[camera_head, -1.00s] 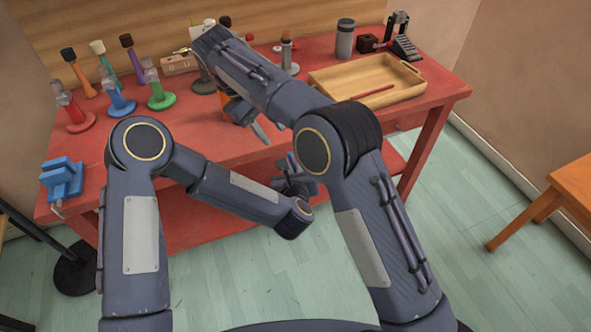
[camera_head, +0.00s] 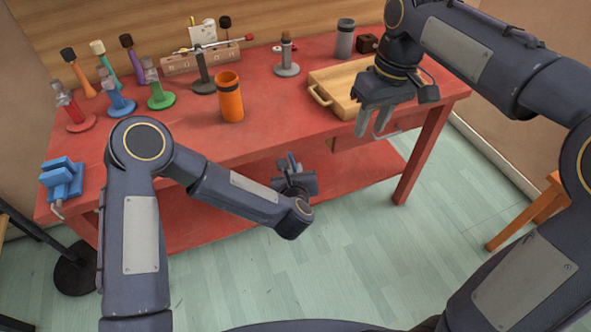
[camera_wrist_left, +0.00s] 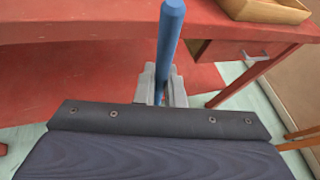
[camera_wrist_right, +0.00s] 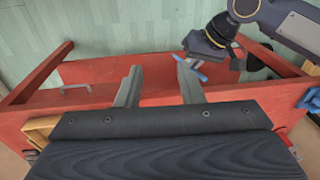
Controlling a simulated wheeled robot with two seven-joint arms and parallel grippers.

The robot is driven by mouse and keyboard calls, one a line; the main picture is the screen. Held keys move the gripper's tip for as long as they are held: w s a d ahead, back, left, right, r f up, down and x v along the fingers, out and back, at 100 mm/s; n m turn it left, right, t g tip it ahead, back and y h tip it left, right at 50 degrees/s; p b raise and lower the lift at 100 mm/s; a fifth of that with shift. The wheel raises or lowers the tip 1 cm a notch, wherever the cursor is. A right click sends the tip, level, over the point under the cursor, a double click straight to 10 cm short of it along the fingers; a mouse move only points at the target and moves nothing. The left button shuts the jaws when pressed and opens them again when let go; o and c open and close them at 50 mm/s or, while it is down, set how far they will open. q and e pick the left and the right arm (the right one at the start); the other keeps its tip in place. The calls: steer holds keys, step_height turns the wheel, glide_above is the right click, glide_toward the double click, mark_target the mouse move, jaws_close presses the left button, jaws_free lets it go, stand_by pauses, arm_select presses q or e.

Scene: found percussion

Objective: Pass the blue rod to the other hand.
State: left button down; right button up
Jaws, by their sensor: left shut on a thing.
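The blue rod (camera_wrist_left: 170,38) stands up from the jaws of my left gripper (camera_wrist_left: 161,88) in the left wrist view. In the head view my left gripper (camera_head: 292,168) is shut on it, in front of the table's front edge, and only a little of the rod shows. My right gripper (camera_head: 373,124) is near the tray at the table's right front, fingers down, apart from the rod. In the right wrist view its fingers (camera_wrist_right: 158,84) are spread with nothing between them. The blue rod also shows there, beyond the right finger (camera_wrist_right: 196,72).
The red table (camera_head: 270,125) carries a wooden tray (camera_head: 333,98), partly behind my right gripper, an orange cup (camera_head: 230,98), a grey cylinder (camera_head: 345,40) and several coloured stands at the left. A blue clamp (camera_head: 62,180) sits at the left edge. Floor before the table is clear.

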steer(key=s+d+f+m+t+y, duration=0.1)
steer(key=s+f+m+t, duration=0.1)
steer(key=s, duration=0.9)
steer(key=s+d+f+m+t+y, duration=0.1)
steer(key=s+f+m+t, duration=0.2)
steer(key=s+f, duration=0.3)
steer(key=s+m, duration=0.1)
steer(key=s, duration=0.4)
steer(key=shift+f+t, duration=0.3)
steer(key=shift+d, duration=0.1)
